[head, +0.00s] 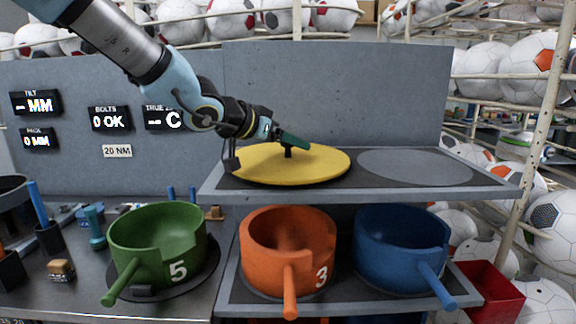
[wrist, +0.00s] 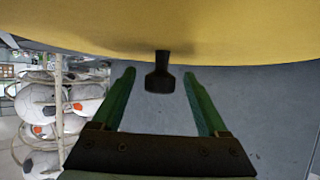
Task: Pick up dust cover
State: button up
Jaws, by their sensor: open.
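The dust cover appears to be the round yellow disc (head: 310,168) with a black knob (head: 288,152) at its middle. It lies flat on the left part of the grey upper shelf (head: 410,192). In the wrist view, the yellow disc (wrist: 220,30) fills the top and the knob (wrist: 159,80) hangs into the picture. My gripper (head: 292,138) is over the disc with its green fingers at the knob. In the wrist view, my gripper (wrist: 158,77) is open, with the knob between its fingertips and a gap on each side.
A flat grey disc (head: 415,166) lies on the shelf to the right. Below are a green pot (head: 150,235), an orange pot (head: 262,255) and a blue pot (head: 385,250). A grey back panel (head: 340,85) stands behind the shelf. A red bin (head: 490,295) is at lower right.

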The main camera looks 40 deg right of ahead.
grip_shut()
dwell(0.6)
